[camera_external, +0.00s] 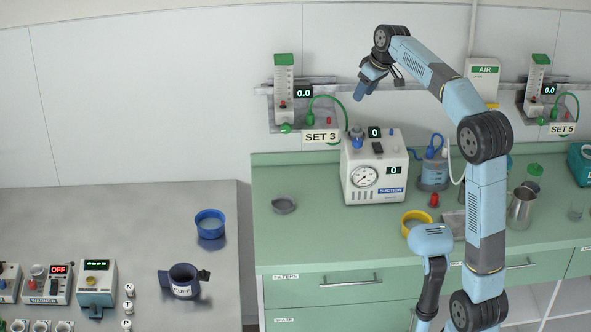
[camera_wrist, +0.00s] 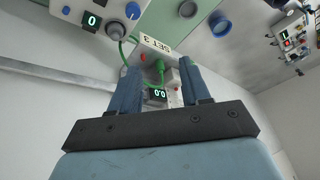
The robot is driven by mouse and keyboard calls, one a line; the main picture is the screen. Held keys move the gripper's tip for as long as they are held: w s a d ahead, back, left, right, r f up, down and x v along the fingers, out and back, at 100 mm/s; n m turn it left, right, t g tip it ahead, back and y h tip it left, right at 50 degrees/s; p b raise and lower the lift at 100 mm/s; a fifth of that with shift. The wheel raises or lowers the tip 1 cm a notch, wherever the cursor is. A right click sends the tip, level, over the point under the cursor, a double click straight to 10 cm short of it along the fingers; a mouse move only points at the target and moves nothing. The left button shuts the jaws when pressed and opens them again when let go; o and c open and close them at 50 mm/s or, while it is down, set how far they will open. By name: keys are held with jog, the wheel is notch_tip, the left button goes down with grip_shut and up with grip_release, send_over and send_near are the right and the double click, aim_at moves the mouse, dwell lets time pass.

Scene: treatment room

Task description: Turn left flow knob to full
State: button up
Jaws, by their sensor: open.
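The left flowmeter (camera_external: 284,80) hangs on the wall rail above the SET 3 sign (camera_external: 320,136). It has a clear tube, a green top and a display (camera_external: 303,93) reading 0.0. A green knob (camera_external: 286,128) sits at its bottom. My gripper (camera_external: 361,91) is open and empty, to the right of this flowmeter and apart from it. In the wrist view, my open fingers (camera_wrist: 160,72) frame the 0.0 display (camera_wrist: 157,94) and a green fitting (camera_wrist: 160,66); whether that is the knob I cannot tell. The right flowmeter (camera_external: 537,75) hangs by the SET 5 sign (camera_external: 562,129).
A suction unit (camera_external: 375,168) stands on the green counter below my gripper. A green hose (camera_external: 335,98) loops beside the left flowmeter. An AIR box (camera_external: 482,78) is on the wall behind my arm. The wall left of the flowmeter is clear.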

jog(key=shift+a, duration=0.1)
jog(key=m+g, duration=0.2)
jog(key=m, duration=2.5)
send_near(288, 124)
jog(key=shift+y, duration=0.4)
jog(key=x, duration=1)
jog(key=shift+s+d, duration=0.1)
jog(key=shift+d, duration=0.2)
jog(key=shift+c, duration=0.2)
jog(key=shift+f, duration=0.1)
grip_shut()
